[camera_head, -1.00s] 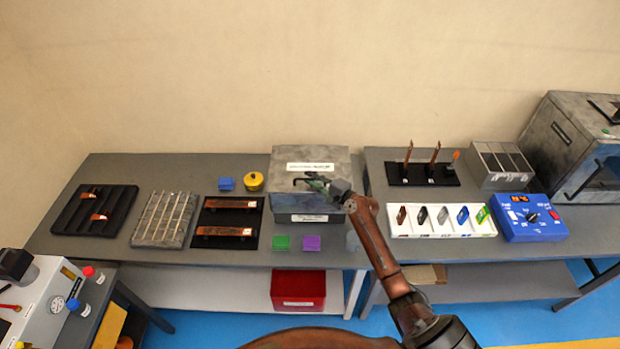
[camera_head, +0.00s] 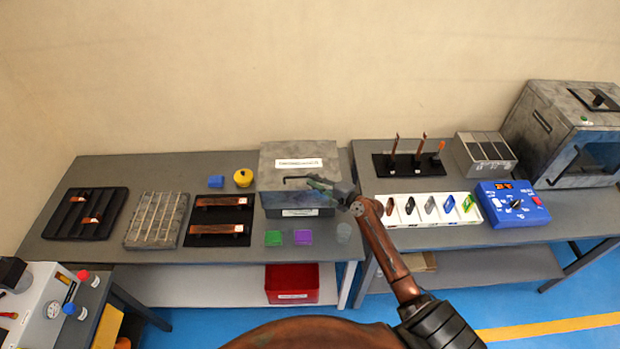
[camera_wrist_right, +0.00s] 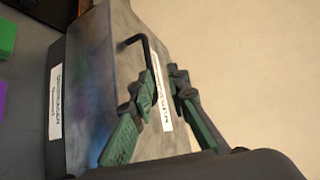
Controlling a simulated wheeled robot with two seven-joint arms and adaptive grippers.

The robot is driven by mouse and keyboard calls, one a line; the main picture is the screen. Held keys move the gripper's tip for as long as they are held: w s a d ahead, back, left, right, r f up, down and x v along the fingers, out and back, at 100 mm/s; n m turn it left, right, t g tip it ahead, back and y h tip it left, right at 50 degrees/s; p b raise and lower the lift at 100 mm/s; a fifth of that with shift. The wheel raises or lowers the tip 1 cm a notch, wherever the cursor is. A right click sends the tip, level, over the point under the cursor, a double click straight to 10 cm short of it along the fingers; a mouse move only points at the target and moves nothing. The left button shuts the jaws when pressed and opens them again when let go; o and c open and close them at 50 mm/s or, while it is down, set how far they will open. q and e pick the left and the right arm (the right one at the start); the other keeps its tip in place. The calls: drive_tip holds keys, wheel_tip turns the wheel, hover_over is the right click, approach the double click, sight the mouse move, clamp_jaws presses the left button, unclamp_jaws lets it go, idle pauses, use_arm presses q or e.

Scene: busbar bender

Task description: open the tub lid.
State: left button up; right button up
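The tub (camera_head: 290,200) is a grey metal box at the back of the left table, near its right end. Its lid (camera_head: 275,183) has a white label and a thin black bent handle (camera_head: 296,178). The lid looks down; I cannot tell whether it is slightly raised. My right gripper (camera_head: 318,184) is at the right end of the handle, above the front of the lid. In the right wrist view its green-padded fingers (camera_wrist_right: 163,82) are apart, and the handle (camera_wrist_right: 147,50) runs behind the left fingertip. Contact is unclear. My left gripper is out of view.
Green (camera_head: 273,238) and purple (camera_head: 303,236) blocks lie in front of the tub. A blue block (camera_head: 216,182) and yellow pot (camera_head: 243,177) stand left of it. A white tray (camera_head: 400,219) is on the right table. Bare wall lies behind.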

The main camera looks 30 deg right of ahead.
drive_tip(key=shift+s+d+r, duration=0.15)
drive_tip(key=shift+s+d, duration=0.05)
drive_tip(key=shift+s, duration=0.5)
drive_tip(key=shift+p, duration=0.3)
